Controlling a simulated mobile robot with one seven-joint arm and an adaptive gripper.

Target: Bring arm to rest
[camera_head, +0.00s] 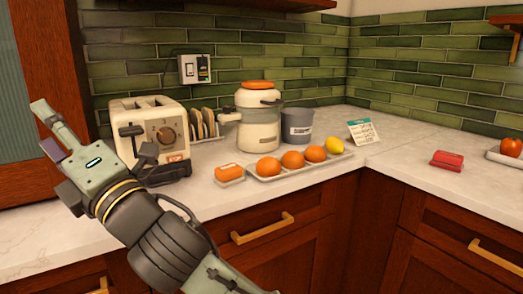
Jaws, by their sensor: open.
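My arm reaches up from the lower middle to the left side of the view. My gripper (86,120) is at its end, in front of the counter and the toaster. The gripper is open, with one finger up to the left and the other side partly overlapping the toaster's front. I see nothing held between the fingers. The arm hides part of the counter edge and the cabinet fronts below.
A cream toaster (164,128) stands close behind the gripper. Right of it are a juicer (258,125), a grey bin (298,127), and a tray (262,177) with oranges and a lemon. A red block (447,160) lies on the clearer right counter (400,165).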

